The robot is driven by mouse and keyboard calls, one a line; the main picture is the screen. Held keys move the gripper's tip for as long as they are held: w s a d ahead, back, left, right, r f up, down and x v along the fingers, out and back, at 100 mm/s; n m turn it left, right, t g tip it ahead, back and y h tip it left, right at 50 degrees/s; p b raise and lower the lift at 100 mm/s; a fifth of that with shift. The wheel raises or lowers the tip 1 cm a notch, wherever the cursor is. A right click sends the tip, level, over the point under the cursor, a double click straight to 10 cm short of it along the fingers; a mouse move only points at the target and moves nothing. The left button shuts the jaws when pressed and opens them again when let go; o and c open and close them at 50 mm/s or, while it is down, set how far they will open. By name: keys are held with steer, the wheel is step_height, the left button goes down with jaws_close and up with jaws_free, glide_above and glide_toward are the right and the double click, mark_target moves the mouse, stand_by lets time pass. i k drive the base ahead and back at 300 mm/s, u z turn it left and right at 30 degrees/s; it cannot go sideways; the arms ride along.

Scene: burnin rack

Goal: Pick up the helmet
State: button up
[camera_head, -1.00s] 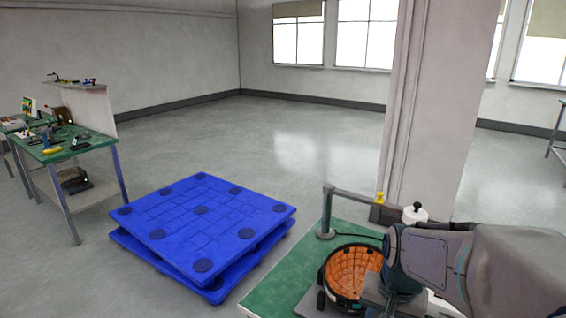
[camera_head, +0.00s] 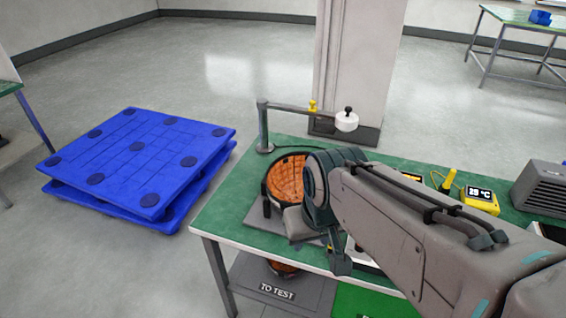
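A round, black-rimmed thing with an orange, ribbed inside (camera_head: 286,178) sits on a grey base on the green table; it may be the helmet lying open side up, but I cannot tell for sure. My arm covers its right side. My gripper (camera_head: 340,264) appears to be the dark end below the arm's bend, near the table's front edge, to the right of and nearer than the orange thing. Its fingers are too unclear to show whether it is open or shut.
The green table (camera_head: 236,205) has a post with a horizontal arm (camera_head: 264,128) and a yellow meter (camera_head: 481,199). A shelf marked TO TEST (camera_head: 290,295) below holds another orange thing (camera_head: 283,268). Blue pallets (camera_head: 140,160) lie to the left, with open floor behind.

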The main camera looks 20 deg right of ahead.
mark_target(283, 179)
steer(key=z, duration=2.7)
steer(key=k, duration=1.25)
steer(key=u, duration=1.6)
steer(key=i, duration=0.5)
steer(key=z, duration=0.05)
